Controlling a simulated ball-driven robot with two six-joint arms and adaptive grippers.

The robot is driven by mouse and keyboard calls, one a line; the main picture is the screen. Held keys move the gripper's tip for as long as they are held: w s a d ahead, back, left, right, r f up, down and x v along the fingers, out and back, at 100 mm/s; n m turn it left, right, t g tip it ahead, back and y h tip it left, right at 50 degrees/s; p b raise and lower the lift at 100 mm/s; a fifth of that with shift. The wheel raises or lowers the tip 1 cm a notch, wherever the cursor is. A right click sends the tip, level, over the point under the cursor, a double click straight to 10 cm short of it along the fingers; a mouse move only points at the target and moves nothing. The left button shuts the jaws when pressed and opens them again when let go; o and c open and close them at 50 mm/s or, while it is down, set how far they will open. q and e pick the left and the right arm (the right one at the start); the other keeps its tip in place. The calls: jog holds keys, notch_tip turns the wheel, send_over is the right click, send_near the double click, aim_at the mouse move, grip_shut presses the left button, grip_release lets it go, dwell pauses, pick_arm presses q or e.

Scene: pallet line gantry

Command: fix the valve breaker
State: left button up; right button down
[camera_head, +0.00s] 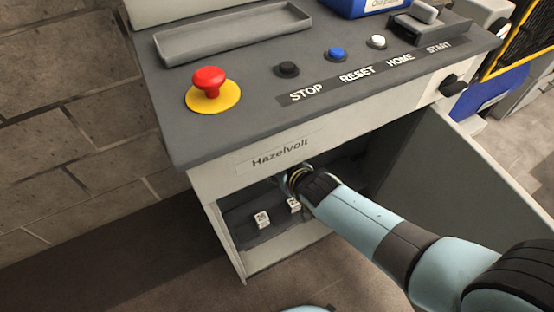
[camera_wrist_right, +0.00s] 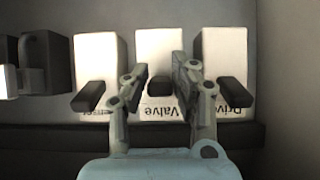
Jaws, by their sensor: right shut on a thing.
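The valve breaker (camera_wrist_right: 160,52) is a white block with a black lever (camera_wrist_right: 160,88), in the middle of a row in the right wrist view. The label "Valve" shows below it. My right gripper (camera_wrist_right: 160,66) has one finger on each side of this lever and is shut on it. In the head view my right arm reaches in from the right, and its gripper (camera_head: 293,178) is inside the open cabinet under the "Hazelvolt" label, mostly hidden. My left gripper is not in view.
Similar breakers stand close on the left (camera_wrist_right: 97,58) and right (camera_wrist_right: 224,55), the right one labelled "Drive". The cabinet door (camera_head: 450,170) stands open at the right. Above is a console (camera_head: 225,135) with a red stop button (camera_head: 209,80), smaller buttons and a tray (camera_head: 235,32).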

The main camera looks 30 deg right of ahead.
jog(key=shift+w+r, duration=0.1)
jog(key=c, duration=1.1)
grip_release()
jog(key=v, duration=1.2)
